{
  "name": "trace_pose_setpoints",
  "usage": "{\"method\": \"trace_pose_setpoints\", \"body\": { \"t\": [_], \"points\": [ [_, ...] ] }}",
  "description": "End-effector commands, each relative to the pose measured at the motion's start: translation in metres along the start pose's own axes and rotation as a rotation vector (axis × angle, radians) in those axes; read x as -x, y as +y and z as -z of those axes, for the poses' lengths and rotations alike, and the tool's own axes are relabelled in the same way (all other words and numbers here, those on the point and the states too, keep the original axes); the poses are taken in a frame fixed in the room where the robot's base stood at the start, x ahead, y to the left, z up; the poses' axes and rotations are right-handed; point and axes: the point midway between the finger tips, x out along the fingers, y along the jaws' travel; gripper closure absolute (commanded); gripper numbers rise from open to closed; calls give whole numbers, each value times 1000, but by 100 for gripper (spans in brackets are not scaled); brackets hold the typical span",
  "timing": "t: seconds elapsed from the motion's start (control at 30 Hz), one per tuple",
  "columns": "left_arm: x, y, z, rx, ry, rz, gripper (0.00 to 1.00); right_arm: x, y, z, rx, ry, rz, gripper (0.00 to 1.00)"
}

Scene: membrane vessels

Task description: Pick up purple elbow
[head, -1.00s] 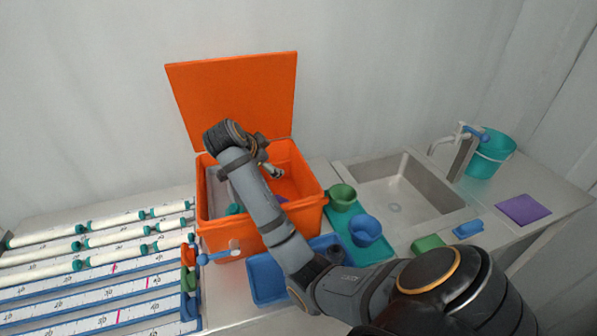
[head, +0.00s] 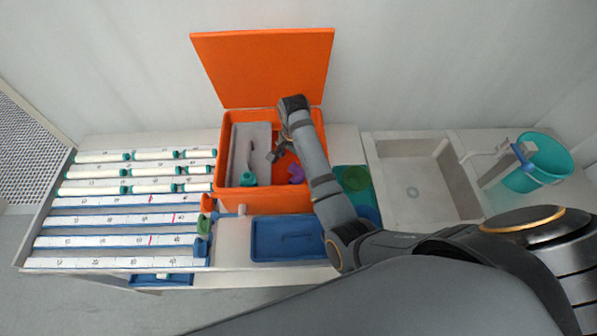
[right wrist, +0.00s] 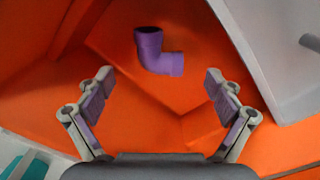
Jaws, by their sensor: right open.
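The purple elbow (head: 296,174) lies inside the orange box (head: 240,203), in its right part. In the right wrist view the elbow (right wrist: 157,54) rests on the orange floor, ahead of and between the fingers, touching neither. My right gripper (head: 276,156) reaches into the box from above, to the left of the elbow in the head view. In the right wrist view its two fingers (right wrist: 160,98) are wide apart with nothing between them. My left gripper is not in view.
A grey insert (head: 236,152) with a teal piece (head: 248,179) fills the box's left part. The open lid (head: 265,68) stands behind. A blue tray (head: 288,238) lies in front, and a sink (head: 415,185) is to the right. Racks of white tubes (head: 135,171) lie left.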

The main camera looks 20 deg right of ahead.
Motion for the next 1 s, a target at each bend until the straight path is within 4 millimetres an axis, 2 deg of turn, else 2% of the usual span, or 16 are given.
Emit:
{"method": "trace_pose_setpoints", "body": {
  "t": [0.17,0.3,0.4,0.5,0.77,1.0],
  "points": [
    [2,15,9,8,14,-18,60,-8,0,0,-1,1,1,8],
    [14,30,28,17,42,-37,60,-19,1,0,0,-1,-4,8],
    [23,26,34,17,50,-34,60,-36,0,1,-1,0,-4,8],
    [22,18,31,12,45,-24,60,-53,0,2,-1,2,-2,8],
    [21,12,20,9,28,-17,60,-60,-1,2,-1,2,1,8],
    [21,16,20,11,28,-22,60,-60,-1,2,-1,2,1,38]
  ]
}}
